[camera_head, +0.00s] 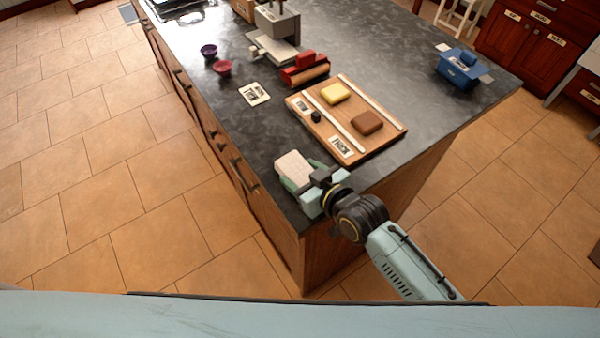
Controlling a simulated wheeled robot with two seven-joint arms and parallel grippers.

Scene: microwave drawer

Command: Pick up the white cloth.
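The white cloth (292,165) is a small pale, slightly pinkish folded block at the near left edge of the dark countertop. My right gripper (299,174) is at the counter's near corner, pointing toward the cloth. Its pale green fingers are spread apart at the cloth's near side, one toward the left and one toward the right. Whether they touch the cloth is too small to tell. The gripper's body hides the counter just behind the fingers. My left gripper is not in view.
A wooden board (374,153) with a yellow block (335,93) and a brown block (367,122) lies just beyond the cloth.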

